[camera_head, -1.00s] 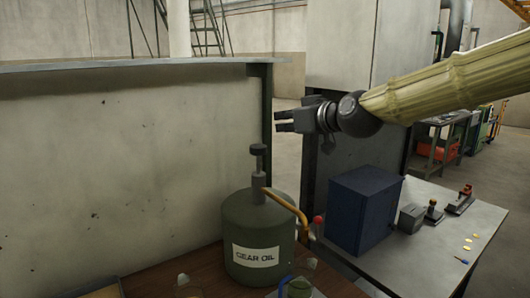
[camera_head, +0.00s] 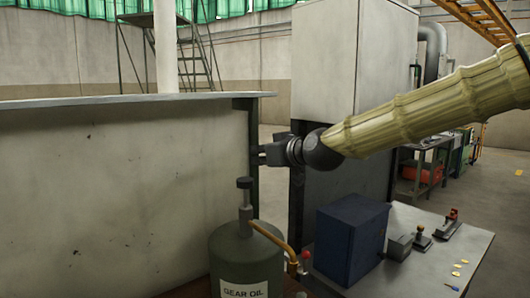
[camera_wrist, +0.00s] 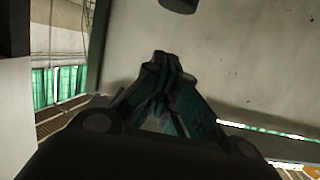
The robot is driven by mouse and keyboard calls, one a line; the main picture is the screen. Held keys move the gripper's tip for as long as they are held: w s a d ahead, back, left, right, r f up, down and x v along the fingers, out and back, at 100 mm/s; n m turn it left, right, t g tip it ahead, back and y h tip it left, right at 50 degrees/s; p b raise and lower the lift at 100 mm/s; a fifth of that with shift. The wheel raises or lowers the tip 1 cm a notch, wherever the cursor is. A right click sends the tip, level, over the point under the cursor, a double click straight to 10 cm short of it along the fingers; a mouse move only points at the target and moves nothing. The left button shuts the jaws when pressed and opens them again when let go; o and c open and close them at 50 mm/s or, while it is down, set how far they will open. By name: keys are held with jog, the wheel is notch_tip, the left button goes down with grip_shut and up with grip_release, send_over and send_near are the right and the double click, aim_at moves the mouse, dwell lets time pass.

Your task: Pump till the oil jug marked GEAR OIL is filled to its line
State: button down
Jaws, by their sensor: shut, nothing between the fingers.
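A green drum (camera_head: 240,262) with a GEAR OIL label stands at the bottom centre of the head view. The label is on this pump drum, and its lower part is cut off. A dark pump knob (camera_head: 245,183) on a short stem tops it, and an orange spout (camera_head: 273,236) curves down to the right. My gripper (camera_head: 256,154) is above and slightly right of the knob, apart from it, shut and empty. In the wrist view its fingers (camera_wrist: 163,58) meet at the tips, and a dark round part, probably the knob (camera_wrist: 179,3), shows at the top edge. The vessel under the spout and its fill line are not visible.
A blue box (camera_head: 350,240) stands right of the drum on a grey table (camera_head: 440,262), with small tools beyond it. A pale wall panel (camera_head: 120,190) with a top ledge is behind the drum. A tall cabinet (camera_head: 345,60) stands behind my arm.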

aim_at(249, 188)
jog(key=p+x, duration=0.1)
jog(key=x, duration=0.4)
jog(key=shift+p, duration=0.35)
notch_tip(249, 188, down, 3)
jog(key=shift+w+a+r+p, duration=0.1)
jog(key=shift+r+p, duration=0.1)
jog(key=shift+p, duration=0.4)
jog(key=shift+f, duration=0.75)
jog(key=shift+f+b, duration=2.2)
jog(key=shift+f, duration=0.7)
